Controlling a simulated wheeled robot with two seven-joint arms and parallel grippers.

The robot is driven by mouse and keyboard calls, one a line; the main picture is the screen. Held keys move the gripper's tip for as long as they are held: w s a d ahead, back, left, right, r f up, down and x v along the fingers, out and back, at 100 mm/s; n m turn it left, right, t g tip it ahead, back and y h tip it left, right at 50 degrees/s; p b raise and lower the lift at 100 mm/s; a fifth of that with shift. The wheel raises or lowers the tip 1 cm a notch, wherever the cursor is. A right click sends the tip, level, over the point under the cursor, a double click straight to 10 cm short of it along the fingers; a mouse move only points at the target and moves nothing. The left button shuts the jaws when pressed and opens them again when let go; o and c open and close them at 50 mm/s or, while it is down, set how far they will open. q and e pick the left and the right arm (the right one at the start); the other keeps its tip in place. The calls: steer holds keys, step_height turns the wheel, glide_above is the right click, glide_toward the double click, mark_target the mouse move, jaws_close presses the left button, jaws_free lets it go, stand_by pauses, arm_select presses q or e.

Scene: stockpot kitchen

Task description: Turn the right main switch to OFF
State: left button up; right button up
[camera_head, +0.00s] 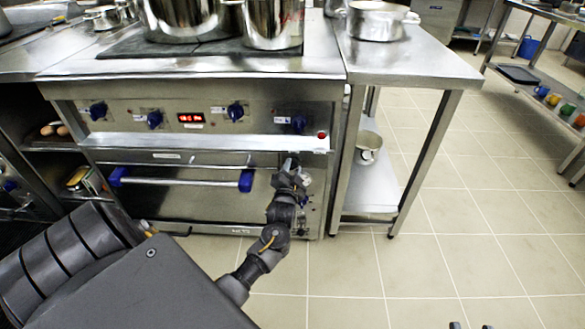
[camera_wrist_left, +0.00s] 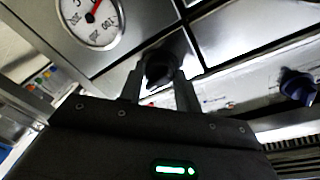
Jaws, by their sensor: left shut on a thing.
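My left gripper (camera_head: 289,162) reaches the right part of the stove front, below the ledge and right of the blue-ended oven handle. In the left wrist view, its two fingers (camera_wrist_left: 160,84) are shut on a dark knob (camera_wrist_left: 158,70) on the steel panel, which looks like the right main switch. In the head view the gripper hides this knob. Its markings and turn angle cannot be read. Two dark tips of my right gripper (camera_head: 471,326) show at the bottom edge, apart, with nothing visible between them.
A round gauge (camera_wrist_left: 92,18) with a red needle sits beside the held knob. Blue knobs, one (camera_head: 298,124) just above the gripper, line the panel (camera_head: 265,112). The oven handle (camera_head: 182,181) is left. A steel side table (camera_head: 420,65) stands right. Tiled floor (camera_head: 440,255) is clear.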

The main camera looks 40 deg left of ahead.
arm_select(q)
steer(key=n+p, duration=0.1)
steer(key=n, duration=0.2)
steer(key=shift+n, duration=0.4)
steer(key=n+y, duration=0.1)
steer(key=n, duration=0.2)
steer(key=shift+d+n, duration=0.1)
steer(key=shift+n, duration=0.3)
steer(key=n, duration=0.4)
steer(key=shift+w+f+y+p, duration=0.1)
steer(key=shift+y+p, duration=0.2)
steer(key=shift+p, duration=0.05)
steer(key=n, duration=0.5)
steer(key=shift+y, duration=0.3)
arm_select(e)
steer(key=d+f+m+g+h, duration=0.1)
steer(key=d+f+g+h, duration=0.2)
steer(key=f, duration=0.3)
steer(key=shift+w+d+f+m+g+h, duration=0.3)
steer(key=shift+w+d+h, duration=0.15)
steer(key=shift+h, duration=0.15)
arm_select(q)
steer(key=shift+n, duration=0.3)
steer(key=o, duration=1)
